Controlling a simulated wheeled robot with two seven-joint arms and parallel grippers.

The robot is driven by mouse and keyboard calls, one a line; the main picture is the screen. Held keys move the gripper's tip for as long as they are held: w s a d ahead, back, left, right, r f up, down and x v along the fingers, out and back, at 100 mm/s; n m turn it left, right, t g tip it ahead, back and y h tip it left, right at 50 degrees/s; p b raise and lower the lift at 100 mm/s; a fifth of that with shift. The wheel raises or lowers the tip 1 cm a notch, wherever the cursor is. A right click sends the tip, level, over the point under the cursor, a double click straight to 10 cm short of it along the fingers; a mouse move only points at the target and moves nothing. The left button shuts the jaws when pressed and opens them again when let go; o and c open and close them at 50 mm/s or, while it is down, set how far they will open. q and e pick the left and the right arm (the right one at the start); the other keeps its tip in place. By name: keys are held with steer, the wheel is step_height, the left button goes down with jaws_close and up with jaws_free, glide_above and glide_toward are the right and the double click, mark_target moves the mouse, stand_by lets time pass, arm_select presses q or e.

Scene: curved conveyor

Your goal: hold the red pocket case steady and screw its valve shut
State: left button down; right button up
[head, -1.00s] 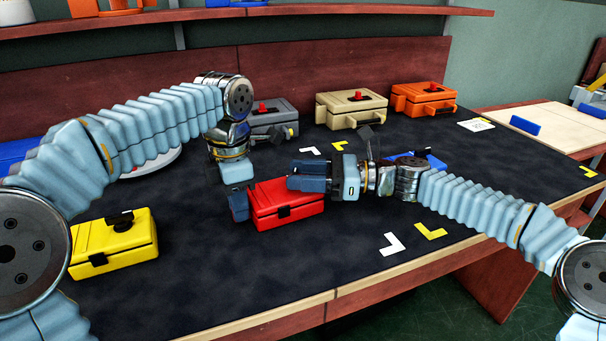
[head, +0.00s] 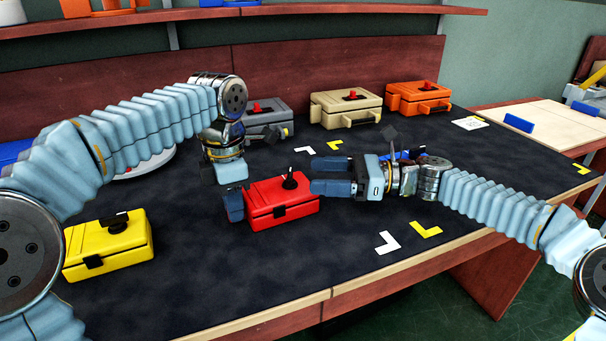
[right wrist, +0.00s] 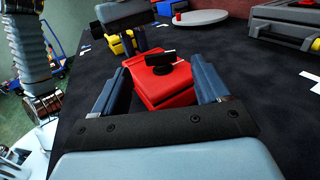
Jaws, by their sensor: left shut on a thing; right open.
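The red pocket case (head: 283,203) sits on the dark table top with its black valve (head: 290,179) upright on the lid. In the right wrist view the case (right wrist: 163,88) lies ahead between my right fingers, and the valve's bar-shaped handle (right wrist: 162,57) shows on top. My left gripper (head: 232,203) is shut on the left end of the case; its far finger is partly hidden. My right gripper (head: 330,178) is open just right of the case, level with its upper part, with its fingers pointing at it and apart from the valve.
A yellow case (head: 108,247) stands at the front left. Grey (head: 265,118), beige (head: 345,108) and orange (head: 418,97) cases stand along the back. A blue item (head: 400,155) is partly hidden behind my right gripper. White and yellow corner marks lie on the table; the front middle is clear.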

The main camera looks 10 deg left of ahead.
steer(key=d, duration=0.4)
steer(key=w+d, duration=0.1)
steer(key=d, duration=0.1)
steer(key=shift+d, duration=0.35)
